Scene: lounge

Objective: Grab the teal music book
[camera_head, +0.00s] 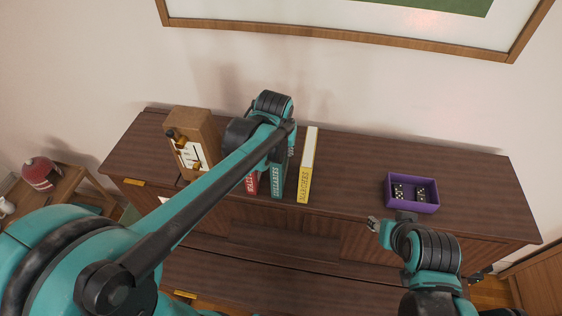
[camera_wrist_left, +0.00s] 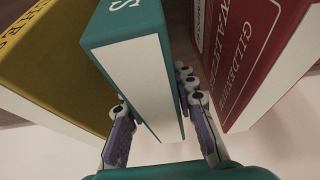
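The teal music book (camera_head: 278,181) stands upright on the brown cabinet top, between a red book (camera_head: 251,183) and a yellow book (camera_head: 307,167). My left gripper (camera_head: 280,157) is at the teal book, partly hidden by my arm in the head view. In the left wrist view, the teal book (camera_wrist_left: 142,78) lies between the two fingers of the left gripper (camera_wrist_left: 160,118). One finger is on each side, with a narrow gap visible on the left. The fingers look open around it. My right gripper (camera_head: 389,222) is near the cabinet's front edge, apart from the books; its fingers are small and unclear.
A wooden box-like object (camera_head: 198,140) stands left of the books. A purple tray (camera_head: 411,207) with black dice is at the right. The red book (camera_wrist_left: 243,55) and yellow book (camera_wrist_left: 45,60) flank the left fingers closely. The cabinet top (camera_head: 350,165) is clear between yellow book and tray.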

